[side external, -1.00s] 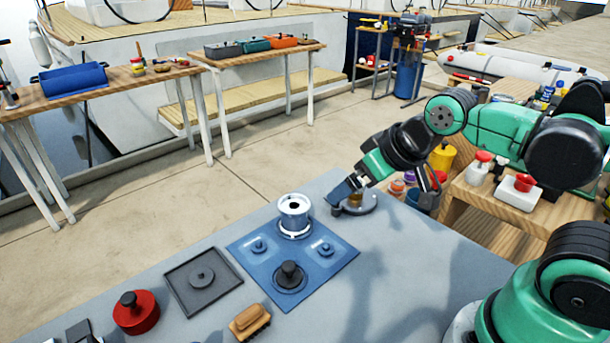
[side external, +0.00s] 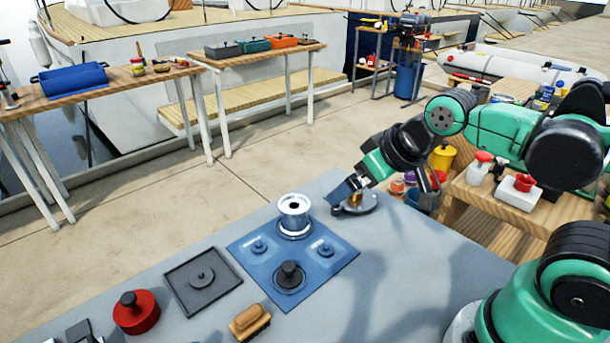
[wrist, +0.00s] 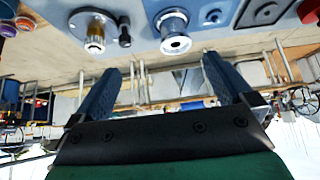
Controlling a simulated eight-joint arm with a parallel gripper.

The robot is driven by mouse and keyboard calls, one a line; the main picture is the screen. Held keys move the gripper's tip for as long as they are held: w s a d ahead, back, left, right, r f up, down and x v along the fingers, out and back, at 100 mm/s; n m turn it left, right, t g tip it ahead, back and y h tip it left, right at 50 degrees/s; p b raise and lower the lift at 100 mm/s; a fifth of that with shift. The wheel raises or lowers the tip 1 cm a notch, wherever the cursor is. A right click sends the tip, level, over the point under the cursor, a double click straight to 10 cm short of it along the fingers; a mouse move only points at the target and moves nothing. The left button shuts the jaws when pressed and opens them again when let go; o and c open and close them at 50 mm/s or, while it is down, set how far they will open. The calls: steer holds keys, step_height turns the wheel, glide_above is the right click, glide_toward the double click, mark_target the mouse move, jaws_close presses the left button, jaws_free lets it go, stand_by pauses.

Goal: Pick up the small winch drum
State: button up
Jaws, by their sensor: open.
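The silver winch drum (side external: 294,215) stands upright at the back corner of a blue mat (side external: 333,275). It also shows at the top of the wrist view (wrist: 174,34), beyond my fingertips and apart from them. My gripper (side external: 348,191) is open, to the right of the drum and above the table. In the wrist view my gripper (wrist: 163,78) has its two blue fingers wide apart with nothing between them. A brass-coloured spindle on a round grey base (side external: 368,205) is partly hidden behind my gripper; it shows at the upper left in the wrist view (wrist: 94,30).
A dark knobbed piece (side external: 289,273) and two small blue knobs stand on the mat. A grey square tray (side external: 178,289), a red knobbed disc (side external: 136,312) and a wooden brush (side external: 249,321) lie on the near left. The table (side external: 440,285) is clear to the right of the mat.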

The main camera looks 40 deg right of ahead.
stand_by(0.7)
steer(key=n+g+y, duration=0.2)
steer(key=n, duration=0.2)
glide_toward(294, 205)
steer(key=w+f+n, duration=0.1)
steer(key=w+f+n+g, duration=0.1)
steer(key=f+n, duration=0.1)
steer(key=w+f+n+g+y, duration=0.1)
steer(key=f, duration=0.1)
steer(key=shift+w+a+n, duration=0.1)
steer(key=shift+a+n, duration=0.25)
steer(key=shift+n, duration=0.05)
steer(key=shift+x, duration=2.9)
steer(key=c, duration=1.4)
